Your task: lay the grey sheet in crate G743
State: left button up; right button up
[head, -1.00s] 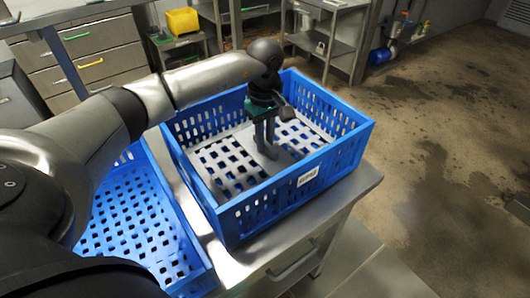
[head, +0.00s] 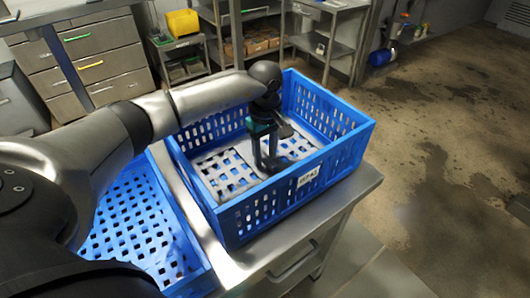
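A blue slatted crate (head: 240,222) stands on the steel table, with a white label (head: 308,177) on its front wall; the lettering is too blurred to read surely. A light grey sheet with square holes (head: 222,172) lies low inside this crate, apparently flat over its floor. The front wall hides its near part. My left gripper (head: 269,164) points down inside the crate, over the middle of the sheet. Its two dark fingers stand apart with a gap between them, and I see nothing gripped. Whether the fingertips touch the sheet is unclear. My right gripper is out of view.
A second blue crate (head: 140,222) stands to the left, partly under my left arm; its visible floor is bare. The steel table edge (head: 345,197) runs close to the right crate. Drawers (head: 100,62), shelves and a yellow bin (head: 182,22) stand behind. The floor at right is clear.

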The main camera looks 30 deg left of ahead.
aim_at(265, 155)
pick_arm(q)
jog(key=shift+r, duration=0.15)
notch_tip(265, 155, up, 12)
jog(key=shift+p, duration=0.65)
